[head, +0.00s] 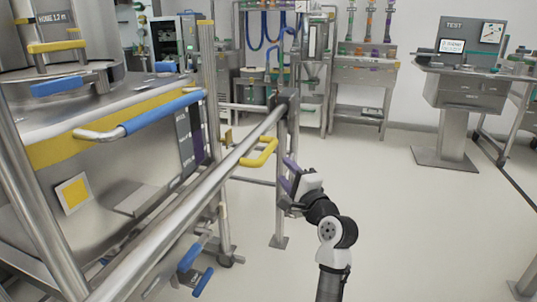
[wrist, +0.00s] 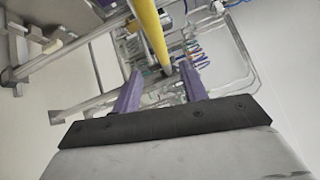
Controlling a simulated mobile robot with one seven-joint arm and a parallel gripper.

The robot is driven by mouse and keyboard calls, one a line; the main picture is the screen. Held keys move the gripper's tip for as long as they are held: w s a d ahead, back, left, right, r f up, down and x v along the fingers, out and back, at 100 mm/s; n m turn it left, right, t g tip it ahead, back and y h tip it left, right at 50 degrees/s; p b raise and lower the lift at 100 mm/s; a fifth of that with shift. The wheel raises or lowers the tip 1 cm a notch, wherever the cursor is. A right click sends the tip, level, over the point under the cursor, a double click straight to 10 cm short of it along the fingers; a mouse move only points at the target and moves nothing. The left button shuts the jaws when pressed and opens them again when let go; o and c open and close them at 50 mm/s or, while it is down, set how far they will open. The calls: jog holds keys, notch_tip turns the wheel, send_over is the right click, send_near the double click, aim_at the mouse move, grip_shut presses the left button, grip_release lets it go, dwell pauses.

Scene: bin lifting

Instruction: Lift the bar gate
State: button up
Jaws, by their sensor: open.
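The bar gate (head: 190,202) is a long steel bar running from the near lower left to an upright post (head: 281,170). A yellow handle (head: 262,153) sticks out from the bar near that post. My gripper (head: 287,174) has purple fingers and is just right of the post, near the handle. In the wrist view my gripper (wrist: 160,83) is open, with nothing visibly held between its fingers. The yellow handle (wrist: 147,28) runs down from the top edge toward the gap between the fingertips. I cannot tell whether it touches them.
A large steel machine (head: 120,170) with a blue-sleeved handle (head: 160,110) stands behind the bar at left. Steel racks (head: 365,72) stand at the back, and a test station (head: 460,90) at the right. The floor (head: 400,215) right of my arm is clear.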

aim_at(268, 152)
jog(key=b+x, duration=0.1)
jog(key=x, duration=1)
jog(key=shift+w+a, duration=0.1)
jog(key=shift+w, duration=0.1)
jog(key=shift+c, duration=0.4)
grip_shut()
